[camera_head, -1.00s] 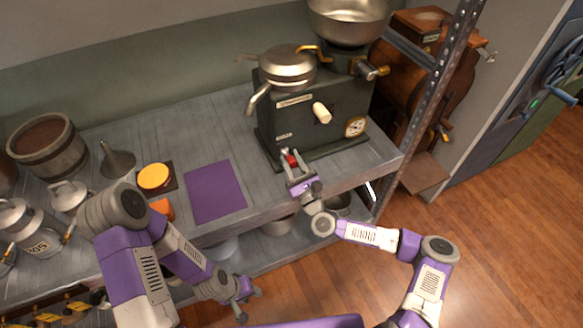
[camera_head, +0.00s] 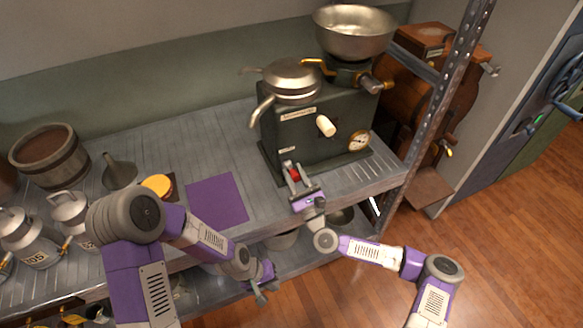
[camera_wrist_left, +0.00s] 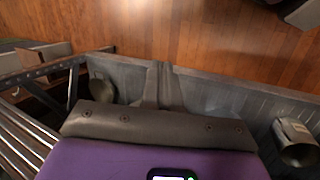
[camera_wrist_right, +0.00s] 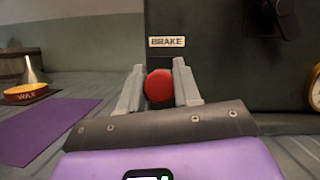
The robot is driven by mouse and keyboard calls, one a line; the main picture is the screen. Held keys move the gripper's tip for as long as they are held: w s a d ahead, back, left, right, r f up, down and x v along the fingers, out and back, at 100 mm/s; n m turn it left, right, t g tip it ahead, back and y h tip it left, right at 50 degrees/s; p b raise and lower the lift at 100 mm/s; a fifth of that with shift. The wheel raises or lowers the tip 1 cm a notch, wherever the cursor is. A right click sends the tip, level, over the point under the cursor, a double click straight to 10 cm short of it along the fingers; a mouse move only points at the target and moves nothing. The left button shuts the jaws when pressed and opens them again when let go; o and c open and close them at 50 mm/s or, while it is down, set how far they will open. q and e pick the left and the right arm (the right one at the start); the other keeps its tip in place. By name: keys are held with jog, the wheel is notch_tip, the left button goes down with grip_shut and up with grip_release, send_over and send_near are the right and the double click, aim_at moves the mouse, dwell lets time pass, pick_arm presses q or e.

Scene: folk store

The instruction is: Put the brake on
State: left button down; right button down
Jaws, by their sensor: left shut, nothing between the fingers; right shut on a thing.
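A dark green machine (camera_head: 312,136) with metal bowls on top stands on the grey shelf. Low on its front is a BRAKE label (camera_wrist_right: 167,41), with a red knob (camera_wrist_right: 159,87) below it. My right gripper (camera_head: 292,174) is at the machine's lower front, shut on this red knob, with a finger on each side in the right wrist view. The knob's lever is mostly hidden behind it. My left gripper (camera_head: 264,286) is shut and empty, low in front of the shelf edge, away from the machine.
A purple mat (camera_head: 217,200) lies left of the machine, beside an orange wax tin (camera_wrist_right: 25,91). A barrel (camera_head: 48,157), a funnel (camera_head: 118,172) and milk cans (camera_head: 27,235) stand farther left. A perforated metal post (camera_head: 436,110) rises right of the machine.

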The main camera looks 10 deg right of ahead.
jog(key=shift+r, duration=0.1)
pick_arm(q)
jog(key=d+r+m+g, duration=0.1)
jog(key=d+r+m, duration=0.1)
jog(key=d+r, duration=0.8)
jog(key=d+r+m+g, duration=0.15)
jog(key=d+r, duration=0.45)
jog(key=r, duration=0.9)
notch_tip(320, 180, up, 13)
jog(key=n+t+y, duration=0.4)
jog(key=n+t, duration=0.1)
jog(key=t, duration=0.1)
send_over(292, 173)
jog(key=s+a, duration=0.3)
jog(key=s, duration=0.1)
jog(key=x, duration=0.8)
jog(key=d+x, duration=0.1)
jog(key=x, duration=0.3)
jog(key=shift+d+r, duration=0.1)
jog(key=shift+d+f+t, duration=0.25)
jog(key=shift+f, duration=0.25)
